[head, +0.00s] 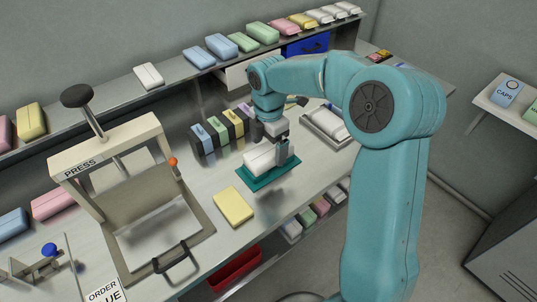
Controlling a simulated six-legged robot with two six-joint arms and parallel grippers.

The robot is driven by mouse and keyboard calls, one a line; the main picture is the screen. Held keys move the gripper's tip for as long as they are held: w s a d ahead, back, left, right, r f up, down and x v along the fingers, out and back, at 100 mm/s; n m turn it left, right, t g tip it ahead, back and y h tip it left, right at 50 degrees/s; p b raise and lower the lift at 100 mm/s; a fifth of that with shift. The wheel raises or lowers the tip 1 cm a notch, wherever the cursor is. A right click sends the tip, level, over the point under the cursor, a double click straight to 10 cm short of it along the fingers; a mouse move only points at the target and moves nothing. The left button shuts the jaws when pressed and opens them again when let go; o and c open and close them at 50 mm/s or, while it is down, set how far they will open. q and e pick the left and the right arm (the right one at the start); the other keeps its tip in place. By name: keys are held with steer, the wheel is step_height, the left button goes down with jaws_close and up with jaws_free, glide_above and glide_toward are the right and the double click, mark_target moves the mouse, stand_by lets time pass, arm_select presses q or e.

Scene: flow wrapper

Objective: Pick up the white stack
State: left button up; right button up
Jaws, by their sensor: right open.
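A white stack (264,158) lies on a teal mat (262,181) in the middle of the bench, in the head view. My right gripper (281,153) is at the stack, with a finger in front of its right end. The gripper is open. The far finger and any contact with the stack are hidden. My left gripper is not in view.
A yellow pack (234,206) lies left of the mat. A press (128,185) stands at the left. Several coloured upright packs (203,139) stand behind the mat. A tray (314,127) with white packs lies at the right. A shelf (177,70) runs along the back.

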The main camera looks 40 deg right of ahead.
mark_target(269, 150)
step_height(269, 150, down, 2)
steer(key=shift+f, duration=0.2)
steer(key=c, duration=1)
steer(key=shift+r, duration=0.1)
step_height(269, 150, up, 20)
steer(key=p, duration=0.3)
